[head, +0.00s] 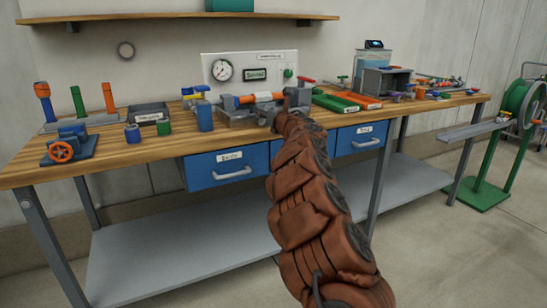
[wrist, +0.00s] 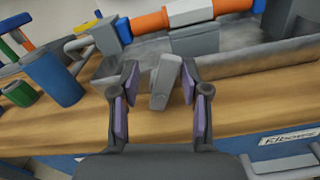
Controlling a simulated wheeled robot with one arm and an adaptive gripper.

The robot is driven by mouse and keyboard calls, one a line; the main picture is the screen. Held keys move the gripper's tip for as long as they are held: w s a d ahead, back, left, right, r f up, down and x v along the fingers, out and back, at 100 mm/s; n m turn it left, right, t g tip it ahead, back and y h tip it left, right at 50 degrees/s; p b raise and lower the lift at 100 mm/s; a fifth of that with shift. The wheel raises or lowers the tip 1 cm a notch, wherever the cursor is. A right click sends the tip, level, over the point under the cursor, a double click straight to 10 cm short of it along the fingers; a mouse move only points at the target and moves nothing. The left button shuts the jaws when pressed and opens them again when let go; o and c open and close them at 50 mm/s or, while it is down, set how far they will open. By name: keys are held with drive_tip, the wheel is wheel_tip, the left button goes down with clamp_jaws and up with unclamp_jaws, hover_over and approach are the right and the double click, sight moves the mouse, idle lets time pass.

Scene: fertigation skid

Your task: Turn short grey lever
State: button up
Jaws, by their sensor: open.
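A short grey lever (wrist: 163,85) shows in the wrist view, in front of a grey tray-like base (wrist: 230,62) under a pipe assembly. My gripper (wrist: 158,78) is open, with its two purple-padded fingers on either side of the lever. In the head view my arm reaches to the pipe assembly on the bench (head: 235,135) and hides the lever.
The orange, blue and grey pipe (wrist: 150,22) runs just behind the lever. A blue cylinder (wrist: 50,78) and a green one (wrist: 20,93) stand to the left. A drawer labelled Elbows (wrist: 290,138) is below the bench edge. A gauge panel (head: 245,68) stands behind.

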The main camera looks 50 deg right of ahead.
drive_tip(key=s+a+r+m+g+h+p, duration=0.1)
drive_tip(key=s+a+r+m+g+h, duration=0.1)
drive_tip(key=s+r+m+h, duration=0.25)
drive_tip(key=s+a+r+m+g+h+p, duration=0.1)
drive_tip(key=s+a+r+m+g+h, duration=0.15)
drive_tip(key=s+m, duration=0.45)
drive_tip(key=s+a+f+m+g+y+p, duration=0.1)
drive_tip(key=s+a+f+m+g, duration=0.2)
drive_tip(key=s+a+f+m, duration=0.2)
drive_tip(key=s+a+f+m+g+y+p, duration=0.1)
drive_tip(key=s+a+f+m+g+y, duration=0.1)
drive_tip(key=a+m, duration=0.6)
wheel_tip(320, 180, down, 4)
drive_tip(key=s+m+g, duration=0.1)
drive_tip(key=s, duration=0.1)
drive_tip(key=shift+s+a+r+g, duration=0.15)
drive_tip(key=shift+s+a+g, duration=0.2)
idle(0.5)
